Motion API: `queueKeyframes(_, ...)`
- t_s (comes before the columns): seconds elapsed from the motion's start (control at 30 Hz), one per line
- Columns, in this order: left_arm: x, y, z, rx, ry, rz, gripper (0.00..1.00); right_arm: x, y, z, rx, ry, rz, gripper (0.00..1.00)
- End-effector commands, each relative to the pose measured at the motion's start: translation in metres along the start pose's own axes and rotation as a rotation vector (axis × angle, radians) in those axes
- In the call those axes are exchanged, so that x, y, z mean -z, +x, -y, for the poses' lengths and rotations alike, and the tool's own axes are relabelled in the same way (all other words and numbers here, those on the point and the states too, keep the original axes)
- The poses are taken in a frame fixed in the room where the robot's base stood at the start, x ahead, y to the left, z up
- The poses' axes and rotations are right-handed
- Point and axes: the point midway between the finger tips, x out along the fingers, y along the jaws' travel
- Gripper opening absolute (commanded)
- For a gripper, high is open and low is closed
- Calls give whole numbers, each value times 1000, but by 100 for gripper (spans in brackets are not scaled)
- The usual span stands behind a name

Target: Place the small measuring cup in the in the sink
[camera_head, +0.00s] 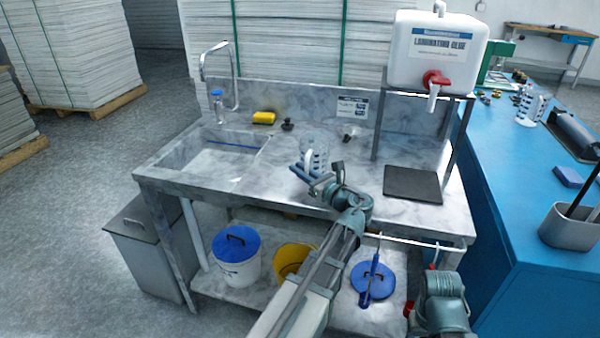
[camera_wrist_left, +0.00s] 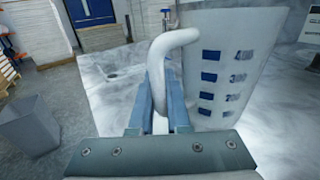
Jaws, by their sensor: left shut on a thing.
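A clear measuring cup (camera_head: 318,146) with dark blue graduation marks is at the middle of the marble counter. My left gripper (camera_head: 306,177) is at its near left side, shut on its handle. In the left wrist view, the pale curved handle (camera_wrist_left: 164,62) passes between the fingers (camera_wrist_left: 160,108), and the cup's wall (camera_wrist_left: 228,65) fills the upper right. I cannot tell whether the cup's base touches the counter. The sink (camera_head: 212,163) is a rectangular basin to the left, with no cup visible in it. My right gripper is out of sight; only part of that arm shows at the lower right.
A curved tap (camera_head: 236,72) stands behind the sink. A yellow sponge (camera_head: 263,118) and a small dark object (camera_head: 287,125) lie behind the cup. A white glue tank (camera_head: 435,55) stands on a rack at right. Another measuring cup (camera_head: 531,106) stands on the blue table.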

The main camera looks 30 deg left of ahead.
Motion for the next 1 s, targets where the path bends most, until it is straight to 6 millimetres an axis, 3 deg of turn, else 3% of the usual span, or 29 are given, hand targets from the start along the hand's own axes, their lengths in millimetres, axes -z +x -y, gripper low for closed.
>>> queueKeyframes(0.13,5,0,0,0,0,0,0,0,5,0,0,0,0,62)
queueKeyframes(0.17,3,0,0,0,0,0,20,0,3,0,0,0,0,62)
queueKeyframes(0.3,3,0,0,0,0,0,45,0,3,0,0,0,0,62)
queueKeyframes(0.67,-2,-2,0,1,0,0,45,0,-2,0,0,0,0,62)
queueKeyframes(1.0,0,-70,0,4,0,0,45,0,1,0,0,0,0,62)
